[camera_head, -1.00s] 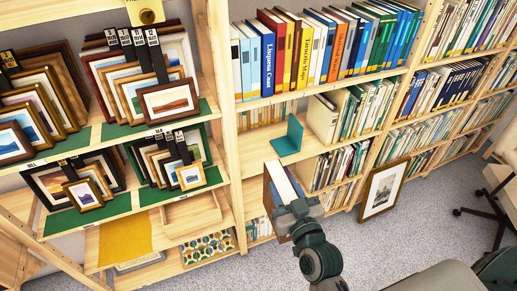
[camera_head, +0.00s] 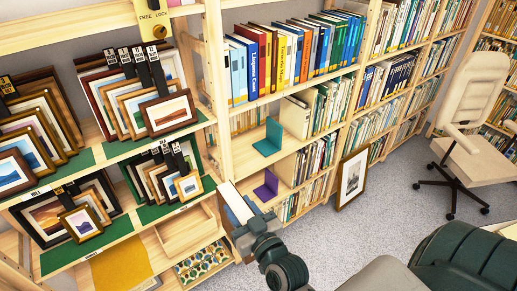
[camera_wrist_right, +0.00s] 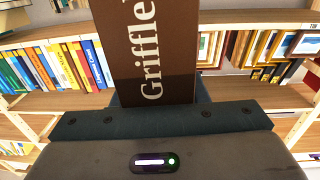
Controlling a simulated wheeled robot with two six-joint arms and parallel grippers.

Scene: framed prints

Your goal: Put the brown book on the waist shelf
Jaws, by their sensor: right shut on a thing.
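My right gripper (camera_head: 258,232) is shut on the brown book (camera_head: 237,205), which stands roughly upright in front of the shelving. In the right wrist view the book (camera_wrist_right: 152,45) shows a brown face with large white letters reading "Griffle", rising from the jaws (camera_wrist_right: 160,108). The shelving has a middle board (camera_head: 250,166) with a teal bookend (camera_head: 270,138) and open room around it, below a row of blue and yellow books. A lower board carries a purple bookend (camera_head: 267,186). The book is in front of the shelving's left part, apart from the teal bookend. My left gripper is out of view.
Framed prints (camera_head: 165,110) fill the shelves at left. A wooden upright (camera_head: 216,90) divides them from the books. A framed picture (camera_head: 351,177) leans against the shelving on the floor. A cream office chair (camera_head: 470,130) stands at right on clear carpet.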

